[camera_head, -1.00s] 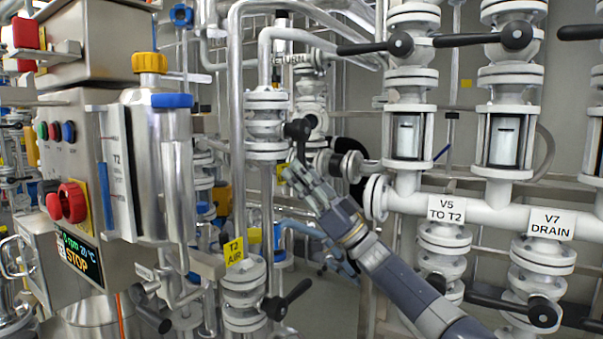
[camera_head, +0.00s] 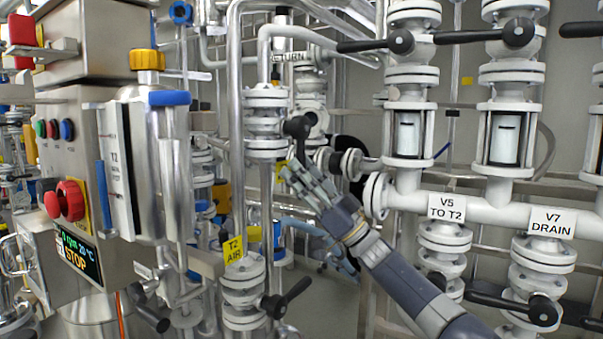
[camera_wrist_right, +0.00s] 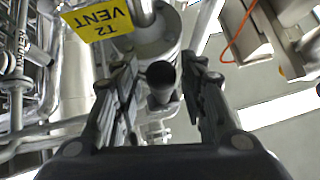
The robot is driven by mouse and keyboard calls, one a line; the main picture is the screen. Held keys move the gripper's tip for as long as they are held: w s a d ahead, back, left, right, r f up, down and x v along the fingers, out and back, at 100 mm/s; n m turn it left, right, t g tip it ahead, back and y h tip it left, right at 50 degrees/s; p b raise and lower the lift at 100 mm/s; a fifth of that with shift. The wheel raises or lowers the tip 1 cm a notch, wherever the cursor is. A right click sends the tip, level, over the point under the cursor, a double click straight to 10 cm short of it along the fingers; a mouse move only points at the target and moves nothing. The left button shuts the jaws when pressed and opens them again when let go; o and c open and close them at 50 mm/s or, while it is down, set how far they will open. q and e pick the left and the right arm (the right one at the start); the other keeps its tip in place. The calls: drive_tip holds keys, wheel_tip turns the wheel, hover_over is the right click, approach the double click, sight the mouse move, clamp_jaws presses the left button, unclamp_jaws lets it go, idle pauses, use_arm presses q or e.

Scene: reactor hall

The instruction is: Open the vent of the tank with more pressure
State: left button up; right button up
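A yellow "T2 VENT" label (camera_wrist_right: 97,20) shows upside down at the top of the right wrist view. A black valve handle (camera_wrist_right: 162,78) points toward the camera there, between the two fingers of my right gripper (camera_wrist_right: 162,92). The fingers are apart, with visible gaps on both sides of the handle. In the head view, my right gripper (camera_head: 292,174) reaches up just below a black handle (camera_head: 297,127) on a white flanged valve (camera_head: 266,122). The steel T2 unit (camera_head: 115,165) stands at left. No pressure reading is legible. My left gripper is out of view.
A "T2 AIR" label (camera_head: 233,249) marks a lower valve with a black lever (camera_head: 287,299). Valves labelled V5 TO T2 (camera_head: 446,208) and V7 DRAIN (camera_head: 546,223) stand at right. Vertical pipes (camera_head: 236,110) crowd the gripper's left.

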drive_tip(key=v, duration=0.7)
drive_tip(key=shift+d, duration=0.25)
drive_tip(key=shift+f, duration=0.15)
